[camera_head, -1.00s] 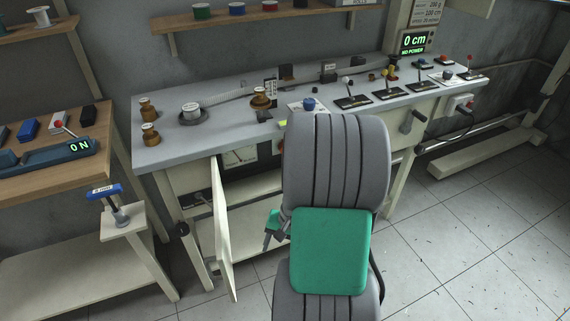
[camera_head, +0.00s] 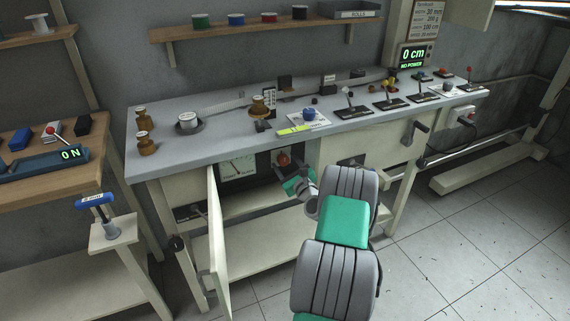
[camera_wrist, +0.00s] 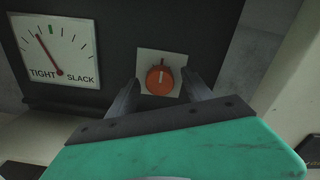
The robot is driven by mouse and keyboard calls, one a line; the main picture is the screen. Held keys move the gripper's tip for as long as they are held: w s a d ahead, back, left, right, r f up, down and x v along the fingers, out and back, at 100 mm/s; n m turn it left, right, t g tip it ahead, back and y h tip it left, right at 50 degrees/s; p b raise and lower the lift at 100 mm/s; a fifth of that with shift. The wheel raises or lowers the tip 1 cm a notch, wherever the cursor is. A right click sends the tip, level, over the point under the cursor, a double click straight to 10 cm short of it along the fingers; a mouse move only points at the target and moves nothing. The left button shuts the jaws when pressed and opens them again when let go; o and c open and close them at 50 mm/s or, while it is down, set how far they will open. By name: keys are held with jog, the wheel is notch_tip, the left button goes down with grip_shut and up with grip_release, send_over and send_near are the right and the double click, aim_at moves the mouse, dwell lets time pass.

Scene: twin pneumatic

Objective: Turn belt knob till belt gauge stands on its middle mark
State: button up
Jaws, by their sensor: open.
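The belt knob (camera_wrist: 160,79) is a round orange knob with a pale pointer line, on a white plate in the wrist view. The line points nearly straight up. The knob also shows in the head view (camera_head: 283,159) inside the open cabinet. The belt gauge (camera_wrist: 48,45) is a white dial marked TIGHT and SLACK, with a green mark at the top. Its red needle leans left of that mark, toward TIGHT. The gauge shows in the head view (camera_head: 238,168) too. My gripper (camera_wrist: 160,88) is open, its two dark fingers on either side of the knob's lower part; contact cannot be told.
The cabinet door (camera_head: 221,245) stands open left of my arm. The bench top (camera_head: 190,150) above carries spools, levers and a yellow-green strip. A display (camera_head: 412,57) reads 0 cm, NO POWER. Bare floor lies to the right.

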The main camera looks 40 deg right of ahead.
jog(key=shift+w+d, duration=0.1)
jog(key=shift+w, duration=0.25)
jog(key=shift+c, duration=0.2)
grip_shut()
